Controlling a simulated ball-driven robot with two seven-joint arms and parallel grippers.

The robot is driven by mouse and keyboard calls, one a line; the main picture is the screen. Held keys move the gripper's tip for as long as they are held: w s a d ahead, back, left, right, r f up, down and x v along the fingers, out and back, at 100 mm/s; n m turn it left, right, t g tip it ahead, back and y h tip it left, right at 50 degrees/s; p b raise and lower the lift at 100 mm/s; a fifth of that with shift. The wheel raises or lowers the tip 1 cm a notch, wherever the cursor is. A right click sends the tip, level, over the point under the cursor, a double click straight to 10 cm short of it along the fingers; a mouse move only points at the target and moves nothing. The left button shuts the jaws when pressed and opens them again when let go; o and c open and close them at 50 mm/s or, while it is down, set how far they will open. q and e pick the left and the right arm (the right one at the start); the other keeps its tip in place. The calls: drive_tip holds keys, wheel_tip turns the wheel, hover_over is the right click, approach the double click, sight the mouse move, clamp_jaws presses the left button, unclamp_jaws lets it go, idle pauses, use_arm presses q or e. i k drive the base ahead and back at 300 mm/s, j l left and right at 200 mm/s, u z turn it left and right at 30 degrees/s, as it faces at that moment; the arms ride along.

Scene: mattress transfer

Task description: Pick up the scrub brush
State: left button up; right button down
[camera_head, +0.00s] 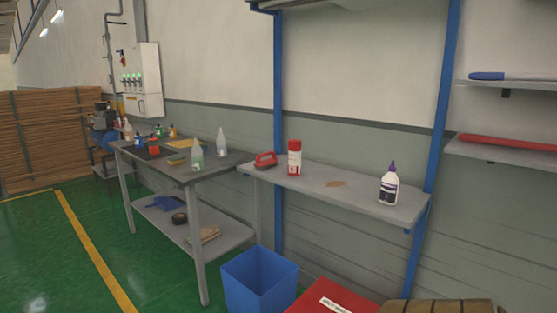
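A red object with a looped handle (265,160) lies at the left end of the grey wall shelf (320,190). It looks like the scrub brush, though it is small and its bristles cannot be made out. It stands apart from a red and white can (295,158) to its right. Neither of my grippers shows in the head view.
The shelf also holds a white bottle with a purple cap (389,184). A grey workbench (222,168) with several bottles stands left of it. A blue bin (259,283), a red box (332,297) and a brown slatted object (440,306) are in front. Green floor at left is clear.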

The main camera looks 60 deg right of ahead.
sight(262, 165)
drive_tip(key=i+l+z, duration=0.1)
drive_tip(key=i+z, duration=0.25)
drive_tip(key=i+j+z, duration=0.1)
drive_tip(key=i+z, duration=0.3)
drive_tip(key=i, duration=0.2)
drive_tip(key=i+j+z, duration=0.2)
drive_tip(key=i+z, duration=0.15)
drive_tip(key=i, duration=0.1)
